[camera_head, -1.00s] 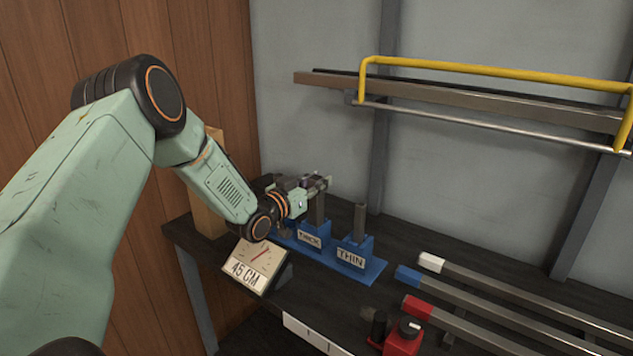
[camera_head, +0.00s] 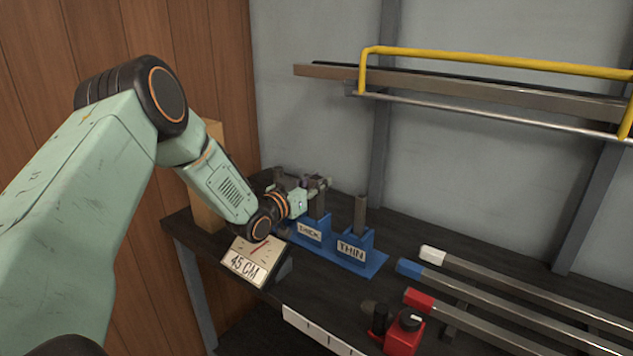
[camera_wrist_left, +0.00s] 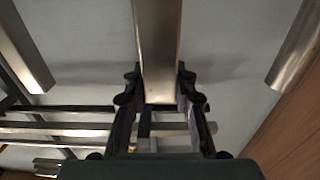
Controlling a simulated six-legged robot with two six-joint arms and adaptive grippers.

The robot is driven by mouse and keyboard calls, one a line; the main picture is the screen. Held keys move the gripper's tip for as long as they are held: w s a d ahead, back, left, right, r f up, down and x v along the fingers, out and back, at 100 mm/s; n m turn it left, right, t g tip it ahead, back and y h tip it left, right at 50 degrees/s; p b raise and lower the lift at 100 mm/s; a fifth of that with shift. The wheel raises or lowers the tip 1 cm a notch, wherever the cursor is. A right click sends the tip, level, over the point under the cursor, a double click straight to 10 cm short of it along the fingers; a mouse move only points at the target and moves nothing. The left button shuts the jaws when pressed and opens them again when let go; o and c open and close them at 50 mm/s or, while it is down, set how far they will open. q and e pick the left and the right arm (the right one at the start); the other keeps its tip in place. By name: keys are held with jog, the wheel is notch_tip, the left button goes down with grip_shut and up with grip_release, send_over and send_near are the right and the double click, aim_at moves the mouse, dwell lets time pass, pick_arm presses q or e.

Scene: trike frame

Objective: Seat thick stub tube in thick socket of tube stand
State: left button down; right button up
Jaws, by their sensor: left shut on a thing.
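The blue tube stand (camera_head: 375,262) sits on the dark bench, with sockets labelled THICK and THIN. My left gripper (camera_head: 318,186) is shut on the grey thick stub tube (camera_head: 317,206), which is upright at the THICK socket (camera_head: 311,233). Its lower end meets the socket block in the head view; how deep it sits is hidden. In the left wrist view, the tube (camera_wrist_left: 158,48) runs between the fingers (camera_wrist_left: 160,100). A thin tube (camera_head: 360,213) stands upright in the THIN socket (camera_head: 352,246). My right gripper is not in view.
A 45 CM sign (camera_head: 246,262) stands in front of my left wrist. White-, blue- and red-ended bars (camera_head: 500,305) lie at the right. A red device (camera_head: 404,334) is at the front. A yellow-handled rack (camera_head: 490,67) is on the wall. A wooden post (camera_head: 207,205) stands left.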

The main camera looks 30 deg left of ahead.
pick_arm(q)
jog(key=shift+f+b, duration=0.35)
jog(key=shift+f, duration=0.2)
jog(key=c, duration=1)
grip_release()
jog(key=shift+s+f, duration=0.1)
jog(key=shift+f, duration=0.05)
